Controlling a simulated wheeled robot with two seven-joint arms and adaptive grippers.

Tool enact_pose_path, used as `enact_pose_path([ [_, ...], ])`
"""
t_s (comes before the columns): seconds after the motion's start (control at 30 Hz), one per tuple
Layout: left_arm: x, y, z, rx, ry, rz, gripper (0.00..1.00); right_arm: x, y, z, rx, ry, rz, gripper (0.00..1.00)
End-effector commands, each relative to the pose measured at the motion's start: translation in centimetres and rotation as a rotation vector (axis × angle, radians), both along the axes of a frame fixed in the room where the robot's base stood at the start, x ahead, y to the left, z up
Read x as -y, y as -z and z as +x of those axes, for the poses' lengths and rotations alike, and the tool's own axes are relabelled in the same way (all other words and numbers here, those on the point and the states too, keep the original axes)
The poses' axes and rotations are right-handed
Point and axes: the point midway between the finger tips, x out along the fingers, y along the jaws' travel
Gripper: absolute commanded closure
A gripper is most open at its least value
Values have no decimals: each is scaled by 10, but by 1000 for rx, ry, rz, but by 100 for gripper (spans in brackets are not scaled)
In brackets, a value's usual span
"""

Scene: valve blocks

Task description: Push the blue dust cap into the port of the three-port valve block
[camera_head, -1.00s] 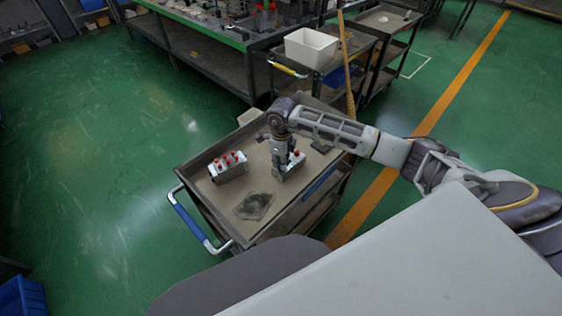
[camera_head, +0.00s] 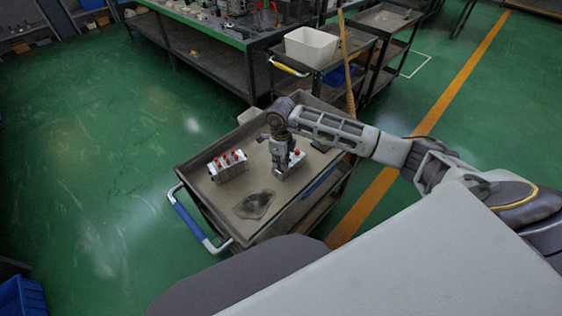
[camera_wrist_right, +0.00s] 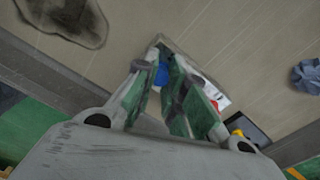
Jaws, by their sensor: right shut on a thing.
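My right gripper (camera_head: 278,168) points down over the cart top, right beside a pale valve block (camera_head: 297,158) with a red cap or knob showing. The gripper hides part of this block, so I cannot count its ports. In the right wrist view, the gripper (camera_wrist_right: 170,72) is shut on the blue dust cap (camera_wrist_right: 162,75), held between the fingertips. The white block (camera_wrist_right: 219,93) with red parts shows just behind the right finger. I cannot tell whether the cap touches a port. Another valve block (camera_head: 228,168) with several red caps stands to the left. My left gripper is out of view.
The cart (camera_head: 200,186) has a raised rim and a blue handle (camera_head: 188,221). A dark stain-like patch (camera_head: 254,205) lies near its front. A crumpled grey-blue cloth (camera_wrist_right: 306,75) and a dark flat object (camera_wrist_right: 245,130) show in the wrist view. A white bin (camera_head: 311,47) stands behind.

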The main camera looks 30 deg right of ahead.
Motion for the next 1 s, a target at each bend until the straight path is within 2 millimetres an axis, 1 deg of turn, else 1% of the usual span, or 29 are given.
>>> enact_pose_path([
  [0.57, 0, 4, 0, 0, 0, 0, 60, 0, 4, 0, 0, 0, 0, 94],
  [0.6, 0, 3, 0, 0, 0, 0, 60, 0, 4, 0, 0, 0, 0, 85],
  [0.77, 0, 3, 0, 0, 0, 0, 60, 0, 4, 0, -1, 0, -1, 64],
  [0.8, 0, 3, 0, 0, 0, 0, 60, 0, 4, 0, 0, 0, 0, 62],
  [1.0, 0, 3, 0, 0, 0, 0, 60, 0, 4, 0, 0, 0, 0, 62],
])
